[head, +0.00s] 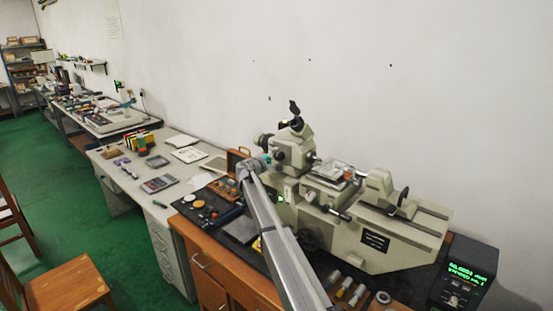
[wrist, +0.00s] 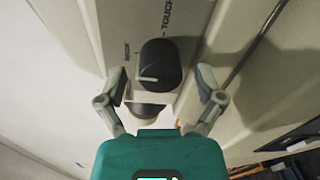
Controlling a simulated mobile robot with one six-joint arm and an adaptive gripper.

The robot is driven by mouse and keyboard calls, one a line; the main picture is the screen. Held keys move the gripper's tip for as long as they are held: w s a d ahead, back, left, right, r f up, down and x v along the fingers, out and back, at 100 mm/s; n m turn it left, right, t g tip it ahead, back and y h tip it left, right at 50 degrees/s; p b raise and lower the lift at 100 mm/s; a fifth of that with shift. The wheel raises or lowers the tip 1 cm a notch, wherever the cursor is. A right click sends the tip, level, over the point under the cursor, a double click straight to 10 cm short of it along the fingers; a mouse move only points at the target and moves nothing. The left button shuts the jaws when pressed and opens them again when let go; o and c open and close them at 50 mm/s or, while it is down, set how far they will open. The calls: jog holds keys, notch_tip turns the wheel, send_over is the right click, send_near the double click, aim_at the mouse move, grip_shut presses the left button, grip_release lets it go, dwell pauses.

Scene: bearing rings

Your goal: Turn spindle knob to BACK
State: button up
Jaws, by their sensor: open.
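The spindle knob (wrist: 160,62) is a black round knob with a white pointer line, on a pale panel in the wrist view. Its pointer line lies near its lower edge, toward the lower left. The word TOUCH is printed sideways above it, to the right; I cannot read a BACK mark. My gripper (wrist: 161,74) is open, one finger on each side of the knob, with gaps showing between them. In the head view my gripper (head: 252,168) is at the left end of the cream measuring machine (head: 345,230); the knob cannot be made out there.
A black box with green text (head: 466,277) stands at the right of the bench. Several handled tools (head: 345,288) lie in front of the machine. A grey desk (head: 118,162) with a calculator (head: 158,184) is to the left. Wooden chairs (head: 70,290) stand on the green floor.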

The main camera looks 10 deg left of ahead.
jog(key=shift+m, duration=0.3)
jog(key=shift+m, duration=1.9)
jog(key=m, duration=0.4)
jog(key=shift+r, duration=0.1)
jog(key=m, duration=0.4)
jog(key=shift+s+m, duration=0.1)
jog(key=shift+m, duration=0.2)
jog(key=m, duration=0.5)
jog(key=shift+d+t, duration=0.1)
jog(key=shift+t, duration=0.2)
jog(key=v, duration=1.3)
jog(key=s+d+f+g, duration=0.3)
jog(key=s+d, duration=0.3)
jog(key=d, duration=0.5)
jog(key=s+d+f+g, duration=0.4)
jog(key=s+d+f, duration=0.2)
jog(key=d, duration=0.6)
jog(key=shift+s+f+g+y, duration=0.2)
jog(key=shift+s+g+y, duration=0.1)
jog(key=shift+y, duration=0.1)
